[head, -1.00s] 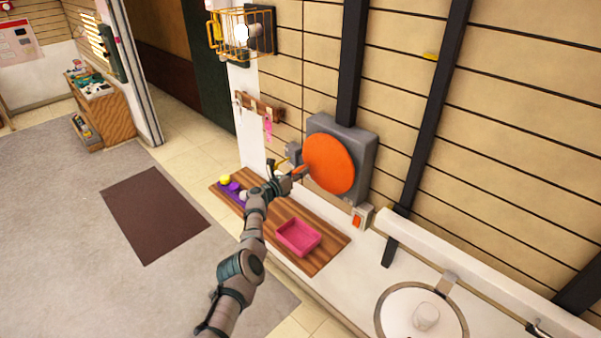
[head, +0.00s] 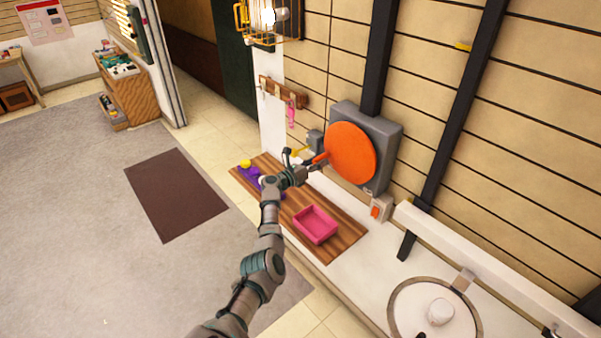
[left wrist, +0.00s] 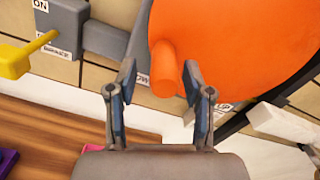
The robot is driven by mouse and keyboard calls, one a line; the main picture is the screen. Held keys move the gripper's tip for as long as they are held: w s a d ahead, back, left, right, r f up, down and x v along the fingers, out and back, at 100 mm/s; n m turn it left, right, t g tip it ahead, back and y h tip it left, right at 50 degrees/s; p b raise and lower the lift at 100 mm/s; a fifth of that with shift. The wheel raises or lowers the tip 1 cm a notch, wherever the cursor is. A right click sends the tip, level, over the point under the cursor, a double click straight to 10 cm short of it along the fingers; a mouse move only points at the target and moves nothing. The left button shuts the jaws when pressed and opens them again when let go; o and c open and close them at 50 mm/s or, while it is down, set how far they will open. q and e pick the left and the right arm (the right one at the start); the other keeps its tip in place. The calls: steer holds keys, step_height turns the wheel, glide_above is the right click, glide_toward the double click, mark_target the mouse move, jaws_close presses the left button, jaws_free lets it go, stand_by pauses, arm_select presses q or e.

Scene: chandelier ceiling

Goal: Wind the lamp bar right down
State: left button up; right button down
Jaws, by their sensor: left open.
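A large orange wheel (head: 350,153) is mounted on a grey wall box (head: 387,137). Its stubby orange handle (head: 320,158) sticks out at the left of the wheel. My left gripper (head: 308,166) is at this handle. In the left wrist view the handle (left wrist: 164,70) appears between the spread fingers of my left gripper (left wrist: 160,78), with gaps on both sides; they are not closed on it. Labels beside the wheel are partly covered, reading "DOW" and "UP". I cannot make out the lamp bar for certain. My right gripper is not in view.
A grey switch box (left wrist: 65,25) marked "ON" with a yellow lever (left wrist: 28,55) sits left of the wheel. Below are a wooden board (head: 345,236) and pink tray (head: 315,224). A small box with an orange button (head: 375,211) is below right. A sink (head: 432,308) is at right.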

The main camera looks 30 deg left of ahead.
arm_select(q)
steer(key=v, duration=0.9)
steer(key=shift+s, duration=0.3)
